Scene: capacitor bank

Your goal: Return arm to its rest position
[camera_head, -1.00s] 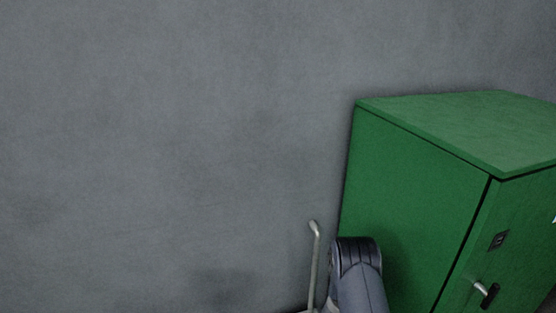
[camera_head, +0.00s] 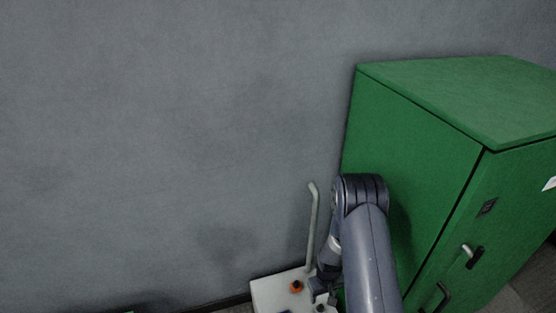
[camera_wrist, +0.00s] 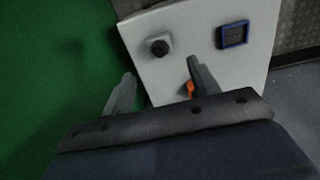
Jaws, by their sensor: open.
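My arm (camera_head: 368,250) reaches from the bottom edge of the head view, with its bent joint in front of the green cabinet's left side. My gripper (camera_wrist: 161,68) shows in the wrist view with its two fingers apart and nothing between them. It is over or near the white control box (camera_wrist: 150,75), whose panel lies behind the fingers. The right finger partly hides an orange part (camera_wrist: 190,88). In the head view the arm covers much of the gripper area.
A green cabinet (camera_head: 415,165) with door handles stands to the right, close to the arm. The white box (camera_head: 270,292) has a pale upright lever (camera_head: 312,230) and an orange button (camera_head: 296,286). Its panel has a black knob (camera_wrist: 159,46) and a blue-framed display (camera_wrist: 233,34). A grey wall (camera_head: 150,150) is behind.

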